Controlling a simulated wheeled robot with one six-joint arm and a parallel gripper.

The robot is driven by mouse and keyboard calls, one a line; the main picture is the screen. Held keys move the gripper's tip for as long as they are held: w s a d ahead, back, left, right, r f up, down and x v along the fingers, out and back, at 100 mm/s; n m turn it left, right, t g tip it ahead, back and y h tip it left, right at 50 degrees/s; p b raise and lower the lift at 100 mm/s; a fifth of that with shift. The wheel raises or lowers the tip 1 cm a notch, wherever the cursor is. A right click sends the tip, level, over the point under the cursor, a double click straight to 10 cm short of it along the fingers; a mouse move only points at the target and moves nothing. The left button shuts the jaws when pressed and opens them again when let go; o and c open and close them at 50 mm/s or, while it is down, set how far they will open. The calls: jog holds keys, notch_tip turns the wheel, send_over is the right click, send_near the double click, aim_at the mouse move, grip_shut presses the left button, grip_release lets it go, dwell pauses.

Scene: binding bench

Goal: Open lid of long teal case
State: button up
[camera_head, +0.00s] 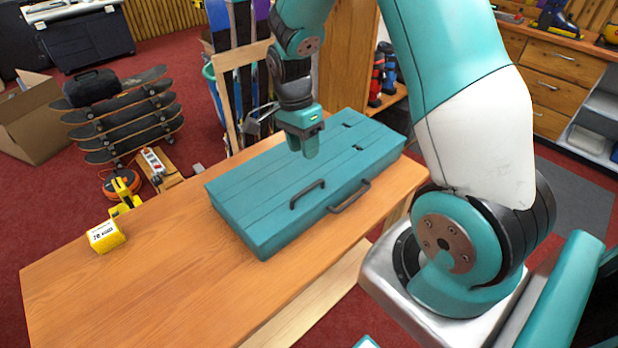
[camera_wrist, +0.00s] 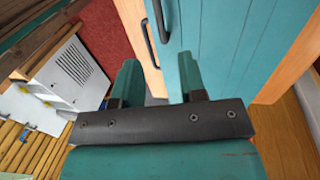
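The long teal case (camera_head: 265,190) lies on a wooden bench, and its planked lid is shut. One black handle (camera_head: 307,194) is on the lid near the front edge, and another black handle (camera_head: 349,197) is on the front side. My gripper (camera_head: 311,150) points down above the lid, behind the handles; contact with the lid cannot be made out. In the wrist view my gripper (camera_wrist: 158,68) is open, with nothing seen between its fingers. The case (camera_wrist: 235,40) fills the upper right there, with its two handles left of the fingers' right tip.
The bench top (camera_head: 150,275) is clear left of the case, except for a yellow block (camera_head: 105,237) near its far left edge. Skis (camera_head: 228,75) stand behind the bench. A rack of skateboards (camera_head: 120,115) stands on the red floor at left.

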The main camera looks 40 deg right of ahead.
aim_at(310, 186)
jog(key=f, duration=0.3)
jog(key=s+f, duration=0.1)
jog(key=f, duration=0.2)
jog(key=s+f+p, duration=0.1)
jog(key=f, duration=0.2)
jog(key=shift+f, duration=0.3)
grip_shut()
